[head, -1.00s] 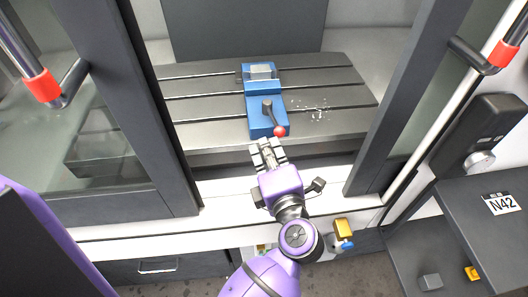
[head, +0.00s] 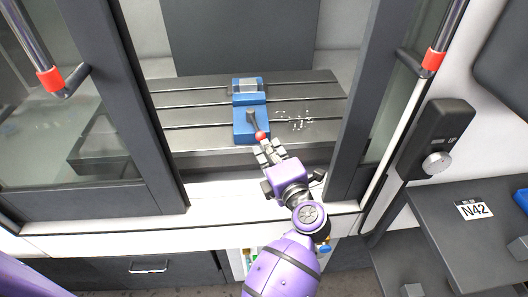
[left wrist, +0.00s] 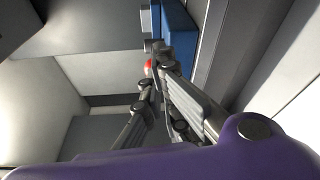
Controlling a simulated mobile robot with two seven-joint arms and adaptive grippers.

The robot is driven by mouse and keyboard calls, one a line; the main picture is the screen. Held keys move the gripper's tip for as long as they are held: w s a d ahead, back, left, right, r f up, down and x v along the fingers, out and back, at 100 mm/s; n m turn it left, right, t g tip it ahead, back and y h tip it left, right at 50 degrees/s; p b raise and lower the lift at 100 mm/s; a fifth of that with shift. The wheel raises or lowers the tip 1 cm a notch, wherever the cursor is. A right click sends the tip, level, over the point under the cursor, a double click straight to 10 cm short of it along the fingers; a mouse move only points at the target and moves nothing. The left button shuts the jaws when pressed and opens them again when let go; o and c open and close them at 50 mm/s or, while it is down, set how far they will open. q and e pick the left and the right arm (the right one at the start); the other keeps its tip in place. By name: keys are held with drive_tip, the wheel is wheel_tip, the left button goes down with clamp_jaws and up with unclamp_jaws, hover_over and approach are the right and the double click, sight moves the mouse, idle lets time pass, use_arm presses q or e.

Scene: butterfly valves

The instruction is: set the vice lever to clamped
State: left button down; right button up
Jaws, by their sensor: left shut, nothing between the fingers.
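The blue vice (head: 243,126) stands on the slotted machine table, with a pale block (head: 247,88) in its jaws. Its dark lever (head: 253,121) points toward the front and slightly right, ending in a red knob (head: 261,135). My left gripper (head: 267,149) is shut and empty, its fingertips just in front of the knob. In the left wrist view, the red knob (left wrist: 148,67) shows beside the fingertips, partly hidden, with the blue vice (left wrist: 180,38) beyond. I cannot tell whether the fingers touch the knob. My right gripper is not in view.
The slotted table (head: 318,100) has pale chips (head: 296,121) right of the vice. Open door frames with red-banded handles (head: 49,80) flank the opening. A control box with a knob (head: 437,162) and a dark shelf labelled N42 (head: 474,209) stand at right.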

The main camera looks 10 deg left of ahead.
use_arm(q)
drive_tip(key=shift+a, duration=0.15)
idle(0.3)
drive_tip(key=shift+r, duration=0.1)
idle(0.7)
wheel_tip(320, 180, up, 10)
idle(0.4)
drive_tip(key=shift+f, duration=0.2)
